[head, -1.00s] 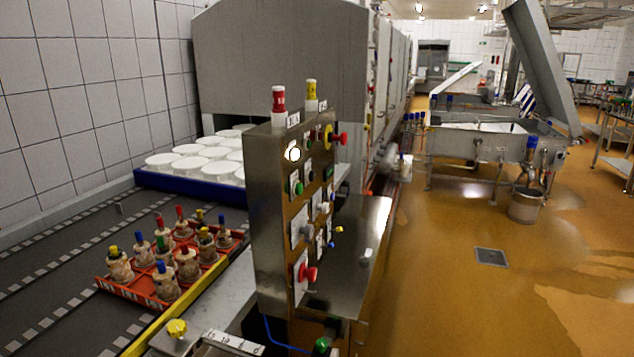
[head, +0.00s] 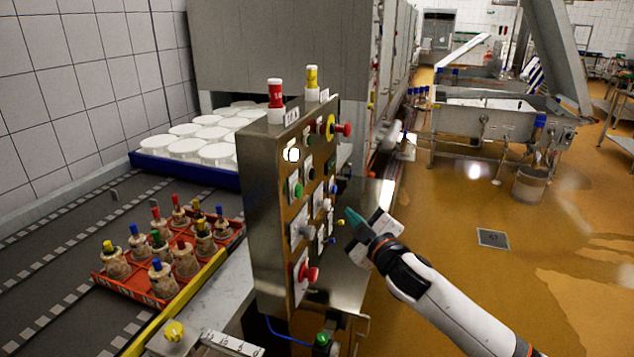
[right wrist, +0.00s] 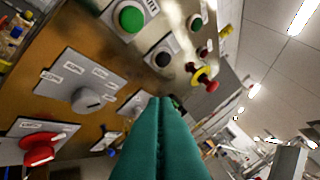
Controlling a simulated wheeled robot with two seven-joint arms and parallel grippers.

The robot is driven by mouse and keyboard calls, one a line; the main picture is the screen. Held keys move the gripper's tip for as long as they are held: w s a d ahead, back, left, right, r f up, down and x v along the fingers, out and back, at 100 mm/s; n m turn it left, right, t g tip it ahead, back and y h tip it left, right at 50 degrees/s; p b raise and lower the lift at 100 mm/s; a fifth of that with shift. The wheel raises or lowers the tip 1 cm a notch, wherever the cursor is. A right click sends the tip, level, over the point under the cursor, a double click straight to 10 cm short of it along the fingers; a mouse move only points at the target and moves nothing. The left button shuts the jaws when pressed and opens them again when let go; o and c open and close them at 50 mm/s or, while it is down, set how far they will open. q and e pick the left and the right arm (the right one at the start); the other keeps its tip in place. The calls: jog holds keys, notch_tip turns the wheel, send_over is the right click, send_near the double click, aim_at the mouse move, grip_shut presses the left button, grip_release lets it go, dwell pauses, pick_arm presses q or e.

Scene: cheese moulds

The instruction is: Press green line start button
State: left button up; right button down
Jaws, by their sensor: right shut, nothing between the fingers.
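The steel control panel (head: 262,220) stands in the middle of the head view. A round green button (head: 297,190) sits on its face. The right wrist view shows a large green button (right wrist: 130,18) on a white label plate and a second green button (right wrist: 194,22) beyond it. The label words are too small to read, so I cannot tell which one is the line start. My right gripper (head: 350,214) has teal fingers, shut and empty, pointing at the panel from the right. In the wrist view the fingertips (right wrist: 161,100) appear below the green buttons; contact is not visible. My left gripper is not in view.
A red mushroom button (head: 309,274) sits low on the panel and a red-and-yellow one (head: 341,128) high. A grey rotary knob (right wrist: 88,99) and black button (right wrist: 163,59) lie near the fingers. An orange tray (head: 165,302) of moulds is left; open floor is right.

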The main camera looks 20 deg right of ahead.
aim_at(298, 191)
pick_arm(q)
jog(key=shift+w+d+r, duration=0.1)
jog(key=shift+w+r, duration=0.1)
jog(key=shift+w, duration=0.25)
pick_arm(e)
jog(key=r, duration=0.3)
jog(key=shift+s+d+r+t, duration=0.1)
jog(key=shift+s+r+t, duration=0.05)
jog(key=shift+s+t, duration=0.15)
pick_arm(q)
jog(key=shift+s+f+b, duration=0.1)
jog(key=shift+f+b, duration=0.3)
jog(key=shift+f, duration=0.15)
pick_arm(e)
jog(key=w+a, duration=0.5)
jog(key=a, duration=0.2)
jog(key=shift+a, duration=0.15)
jog(key=shift+w, duration=0.15)
dwell(1.0)
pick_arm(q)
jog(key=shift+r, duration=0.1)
pick_arm(e)
jog(key=shift+w+a, duration=0.2)
jog(key=shift+a, duration=0.1)
